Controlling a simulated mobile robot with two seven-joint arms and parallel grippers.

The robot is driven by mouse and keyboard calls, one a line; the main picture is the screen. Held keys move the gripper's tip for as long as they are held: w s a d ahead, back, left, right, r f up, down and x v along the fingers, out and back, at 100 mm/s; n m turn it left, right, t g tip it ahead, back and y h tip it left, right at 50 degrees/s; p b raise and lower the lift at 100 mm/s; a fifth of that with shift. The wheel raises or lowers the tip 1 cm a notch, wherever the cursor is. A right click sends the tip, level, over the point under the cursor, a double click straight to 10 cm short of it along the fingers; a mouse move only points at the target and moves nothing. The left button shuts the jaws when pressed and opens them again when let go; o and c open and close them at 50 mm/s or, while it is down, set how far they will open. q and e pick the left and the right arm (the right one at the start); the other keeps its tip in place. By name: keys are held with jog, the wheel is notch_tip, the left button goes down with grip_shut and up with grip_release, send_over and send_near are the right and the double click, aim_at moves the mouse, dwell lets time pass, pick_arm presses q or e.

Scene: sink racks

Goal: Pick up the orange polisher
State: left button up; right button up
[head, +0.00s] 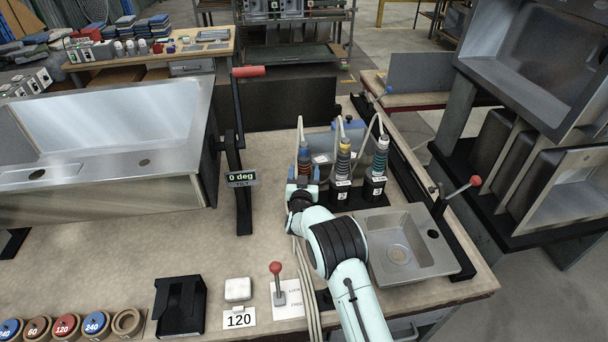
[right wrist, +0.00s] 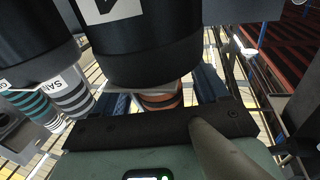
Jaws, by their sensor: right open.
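The orange polisher (head: 304,160) stands upright in the leftmost black holder of a row of three, with orange-brown rings and a cable rising from its top. In the right wrist view its orange ringed part (right wrist: 162,98) shows between the fingers, below a large black cylinder (right wrist: 140,45). My right gripper (head: 303,178) is at this polisher, open, with one blue finger on each side in the right wrist view (right wrist: 165,100). I cannot tell whether the fingers touch it. My left gripper is not in view.
A yellow-topped polisher (head: 343,160) and a white and teal one (head: 380,158) stand close on the right. A small steel sink (head: 405,245) lies right of my arm. A black post with a "0 deg" display (head: 242,179) stands left. The bench between is clear.

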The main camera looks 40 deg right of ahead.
jog(key=shift+w+d, duration=0.4)
jog(key=shift+w, duration=0.05)
jog(key=c, duration=1.2)
jog(key=shift+r, duration=0.1)
grip_shut()
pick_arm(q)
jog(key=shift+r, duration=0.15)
pick_arm(e)
jog(key=shift+r, duration=0.1)
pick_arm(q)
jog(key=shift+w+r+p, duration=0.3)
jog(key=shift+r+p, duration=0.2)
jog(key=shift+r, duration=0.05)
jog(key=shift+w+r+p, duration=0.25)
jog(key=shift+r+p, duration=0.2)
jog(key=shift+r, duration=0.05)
pick_arm(e)
notch_tip(320, 180, up, 20)
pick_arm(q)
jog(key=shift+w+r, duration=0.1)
